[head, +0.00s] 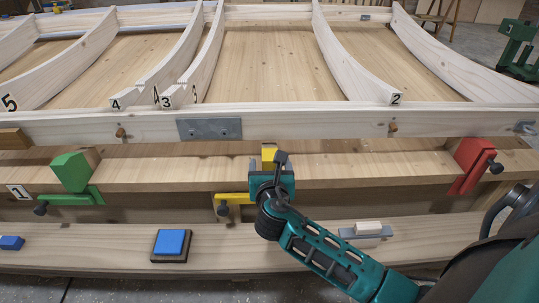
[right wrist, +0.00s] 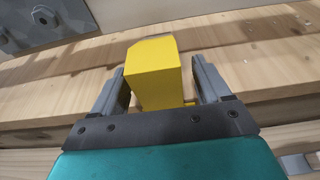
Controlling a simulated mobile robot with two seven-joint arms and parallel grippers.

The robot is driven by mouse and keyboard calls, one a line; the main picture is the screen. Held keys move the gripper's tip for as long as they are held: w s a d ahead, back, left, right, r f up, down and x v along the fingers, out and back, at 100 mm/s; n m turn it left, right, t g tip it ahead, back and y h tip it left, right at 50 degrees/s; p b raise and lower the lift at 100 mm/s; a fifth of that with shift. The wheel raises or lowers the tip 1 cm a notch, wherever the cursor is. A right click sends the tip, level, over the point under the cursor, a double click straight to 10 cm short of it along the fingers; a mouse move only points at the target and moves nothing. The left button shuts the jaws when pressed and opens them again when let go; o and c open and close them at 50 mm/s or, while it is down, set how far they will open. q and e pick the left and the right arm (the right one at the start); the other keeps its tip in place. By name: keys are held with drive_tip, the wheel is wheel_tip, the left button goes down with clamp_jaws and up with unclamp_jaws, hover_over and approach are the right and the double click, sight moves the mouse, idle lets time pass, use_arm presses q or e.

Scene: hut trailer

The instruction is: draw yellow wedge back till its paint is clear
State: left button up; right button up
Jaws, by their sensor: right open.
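The yellow wedge (right wrist: 153,76) stands on the wooden ledge, seen large in the right wrist view. In the head view only its top (head: 268,153) shows above my right gripper (head: 272,175); the rest is hidden behind it. In the right wrist view my right gripper (right wrist: 160,95) is open, with one grey finger on each side of the wedge. A narrow gap shows at each side near the fingertips; I cannot tell whether either finger touches. A yellow clamp bracket (head: 232,199) sits on the ledge's front face below. My left gripper is not in view.
A green wedge (head: 73,171) stands on the ledge at left, and a red clamp (head: 473,165) at right. On the lower front plank lie a blue block on a dark base (head: 171,244) and a pale block on a grey plate (head: 367,229). The numbered-rib frame (head: 290,124) rises behind.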

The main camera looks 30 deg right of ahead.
drive_tip(key=shift+s+a+r+p, duration=0.45)
drive_tip(key=shift+s+p, duration=0.2)
drive_tip(key=shift+p, duration=0.15)
drive_tip(key=shift+r+p+v, duration=0.2)
drive_tip(key=shift+p+v, duration=0.85)
drive_tip(key=shift+v, duration=0.4)
drive_tip(key=shift+r+p+v, duration=0.2)
drive_tip(key=shift+p+v, duration=0.85)
drive_tip(key=shift+v, duration=0.4)
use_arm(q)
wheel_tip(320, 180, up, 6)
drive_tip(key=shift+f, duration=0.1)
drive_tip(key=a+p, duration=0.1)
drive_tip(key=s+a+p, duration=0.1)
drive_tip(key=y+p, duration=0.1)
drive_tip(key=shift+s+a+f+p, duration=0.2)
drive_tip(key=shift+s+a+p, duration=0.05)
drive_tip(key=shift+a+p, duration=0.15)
use_arm(e)
drive_tip(key=s+a+f+m+g+y, duration=0.1)
drive_tip(key=s+a+f+m+y, duration=0.2)
drive_tip(key=m, duration=1)
drive_tip(key=s+a+f+m+g+y, duration=0.1)
drive_tip(key=s+a+f+m+y, duration=0.2)
drive_tip(key=m, duration=1.1)
drive_tip(key=s+a+y, duration=0.3)
drive_tip(key=s, duration=0.3)
drive_tip(key=shift+y, duration=0.4)
